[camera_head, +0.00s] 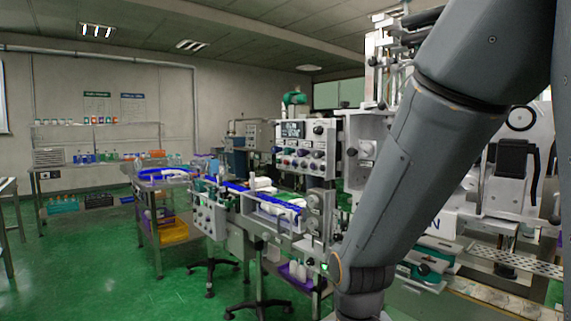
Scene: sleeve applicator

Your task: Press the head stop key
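The sleeve applicator machine (368,125) stands at the centre right, partly hidden behind my grey arm. A white control panel (323,152) with a dark display (291,130) and rows of coloured knobs or keys faces me left of my arm. Its labels are too small to read, so I cannot tell which is the head stop key. A small green-lit spot (325,267) shows low on the machine, just left of my arm's lower joint. My arm runs from the upper right down to the bottom edge. My gripper is out of the picture.
A conveyor with blue rails (233,186) runs left from the machine, with a smaller box of knobs (208,216) below it. A wheeled stand foot (258,307) is on the floor in front. Shelves (100,163) stand along the back wall. Green floor (110,265) is clear at left.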

